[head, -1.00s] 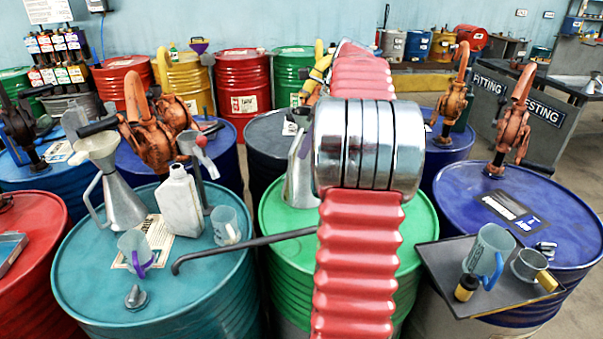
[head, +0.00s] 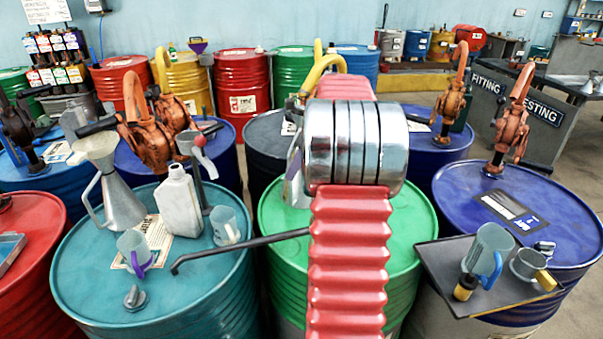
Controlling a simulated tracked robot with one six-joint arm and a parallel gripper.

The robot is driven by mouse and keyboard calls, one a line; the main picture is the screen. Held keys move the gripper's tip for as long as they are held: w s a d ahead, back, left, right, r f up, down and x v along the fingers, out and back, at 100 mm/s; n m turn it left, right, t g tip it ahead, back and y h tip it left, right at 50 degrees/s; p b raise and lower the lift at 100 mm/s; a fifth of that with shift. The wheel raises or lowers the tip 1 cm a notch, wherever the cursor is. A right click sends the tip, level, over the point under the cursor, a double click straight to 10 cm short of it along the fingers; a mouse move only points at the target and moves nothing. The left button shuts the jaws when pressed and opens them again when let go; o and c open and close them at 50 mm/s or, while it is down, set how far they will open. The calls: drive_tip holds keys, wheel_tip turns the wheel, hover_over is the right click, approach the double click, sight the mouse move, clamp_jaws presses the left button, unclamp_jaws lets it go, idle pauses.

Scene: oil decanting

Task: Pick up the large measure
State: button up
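A tall clear jug with a blue handle (head: 489,250) stands on the dark tray (head: 440,268) at the right; it is the largest of the cup-shaped measures in view. A smaller grey cup with a yellow handle (head: 526,262) stands beside it. On the teal drum are a clear cup with a purple handle (head: 133,247) and another small clear cup (head: 224,224). I cannot tell for sure which is the large measure. My red arm fills the middle of the view and hides my gripper. No measure is seen held.
A conical metal can (head: 117,190) and a white bottle (head: 180,203) stand on the teal drum (head: 90,285). A metal vessel (head: 296,180) on the green drum (head: 413,225) is partly behind my arm. A dark bar (head: 240,246) juts out left of my arm. Orange pumps rise from several drums.

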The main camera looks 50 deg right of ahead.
drive_tip(key=shift+f, duration=0.1)
drive_tip(key=shift+x, duration=2.65)
drive_tip(key=shift+c, duration=0.3)
clamp_jaws()
drive_tip(key=shift+w+d+r, duration=0.1)
drive_tip(key=shift+r, duration=0.15)
